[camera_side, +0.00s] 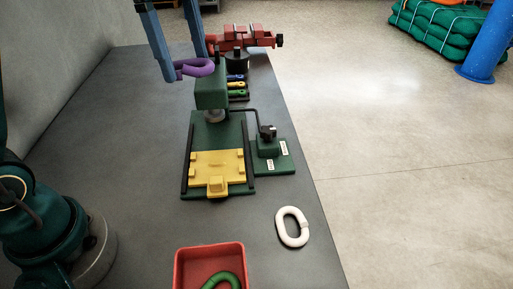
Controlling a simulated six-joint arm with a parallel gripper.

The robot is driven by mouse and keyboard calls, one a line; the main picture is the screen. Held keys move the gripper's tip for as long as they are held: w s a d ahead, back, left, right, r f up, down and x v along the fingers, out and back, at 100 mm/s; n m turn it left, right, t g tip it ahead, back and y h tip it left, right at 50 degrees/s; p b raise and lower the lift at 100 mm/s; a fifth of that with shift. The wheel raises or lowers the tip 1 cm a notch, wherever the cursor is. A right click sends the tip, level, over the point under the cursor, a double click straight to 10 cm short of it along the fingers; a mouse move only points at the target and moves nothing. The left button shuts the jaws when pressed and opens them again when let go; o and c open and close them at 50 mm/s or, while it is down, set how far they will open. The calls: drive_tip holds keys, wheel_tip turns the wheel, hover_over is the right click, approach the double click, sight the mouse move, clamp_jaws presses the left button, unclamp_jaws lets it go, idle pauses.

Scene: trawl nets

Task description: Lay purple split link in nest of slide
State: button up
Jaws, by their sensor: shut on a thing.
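The purple split link (196,68) is held up in the air between the fingertips of my gripper (188,70), at the upper left of the view. My gripper is shut on it, with its two blue-grey fingers reaching down from the top edge. The link appears in front of or above the green press head (211,92); the exact gap cannot be told. The yellow slide (217,167) lies on the green press base between dark rails, nearer the camera than the head. The nest in the slide is too small to make out clearly.
A white link (292,227) lies on the bench at the right. A red bin (208,252) with a green link (222,281) stands at the front. A red vise (240,38) and a tool rack (237,86) are behind the press. The bench left of the press is clear.

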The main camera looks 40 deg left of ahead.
drive_tip(key=shift+m, duration=0.8)
drive_tip(key=f, duration=0.6)
drive_tip(key=w+d+f, duration=0.1)
drive_tip(key=f, duration=1.1)
drive_tip(key=shift+w+d+f, duration=0.15)
drive_tip(key=shift+w+f, duration=0.1)
drive_tip(key=shift+w, duration=0.15)
drive_tip(key=shift+f, duration=0.35)
drive_tip(key=shift+f, duration=0.25)
drive_tip(key=o, duration=1.4)
drive_tip(key=shift+c, duration=0.2)
